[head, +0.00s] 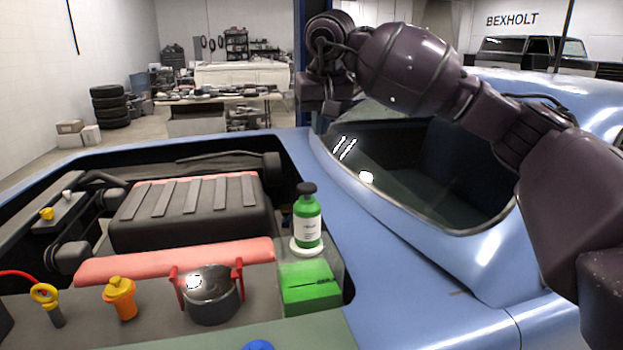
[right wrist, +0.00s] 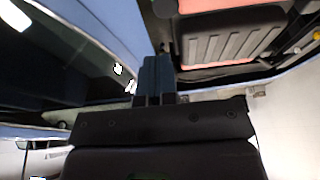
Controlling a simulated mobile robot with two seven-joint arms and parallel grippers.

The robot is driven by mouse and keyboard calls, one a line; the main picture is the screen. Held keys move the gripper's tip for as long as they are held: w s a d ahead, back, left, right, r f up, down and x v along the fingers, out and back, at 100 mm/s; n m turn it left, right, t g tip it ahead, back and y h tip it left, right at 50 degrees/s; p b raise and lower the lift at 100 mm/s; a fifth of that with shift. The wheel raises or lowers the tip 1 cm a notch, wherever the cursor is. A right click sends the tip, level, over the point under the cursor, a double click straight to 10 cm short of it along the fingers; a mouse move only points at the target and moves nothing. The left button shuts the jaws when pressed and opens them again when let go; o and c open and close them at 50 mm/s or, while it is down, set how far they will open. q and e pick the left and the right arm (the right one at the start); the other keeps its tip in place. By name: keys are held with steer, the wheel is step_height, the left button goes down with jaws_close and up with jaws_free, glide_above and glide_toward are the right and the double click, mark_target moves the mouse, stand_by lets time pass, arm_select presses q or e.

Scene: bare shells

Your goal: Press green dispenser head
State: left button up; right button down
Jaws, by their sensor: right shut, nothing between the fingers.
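The green dispenser bottle (head: 308,228) stands upright on a white round base in the engine bay, with a dark pump head (head: 306,188) on top. My right arm reaches in from the right, high over the windshield. My right gripper (head: 318,106) is above and behind the bottle in the head view, clearly apart from it. In the right wrist view its dark fingers (right wrist: 153,80) are together with nothing between them. The dispenser cannot be made out in the right wrist view. My left gripper is in neither view.
A green box (head: 311,288) sits below the bottle. A dark pot with red handles (head: 210,294), an orange cap (head: 120,298) and a yellow-ringed dipstick (head: 46,298) stand to the left. The ribbed engine cover (head: 190,215) lies behind them. Blue car bodywork (head: 400,280) borders the right.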

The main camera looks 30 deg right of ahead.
glide_toward(312, 189)
steer(key=x, duration=0.6)
steer(key=shift+w+d+f+p, duration=0.1)
steer(key=shift+f+p, duration=0.1)
steer(key=shift+p, duration=0.15)
steer(key=shift+f, duration=0.35)
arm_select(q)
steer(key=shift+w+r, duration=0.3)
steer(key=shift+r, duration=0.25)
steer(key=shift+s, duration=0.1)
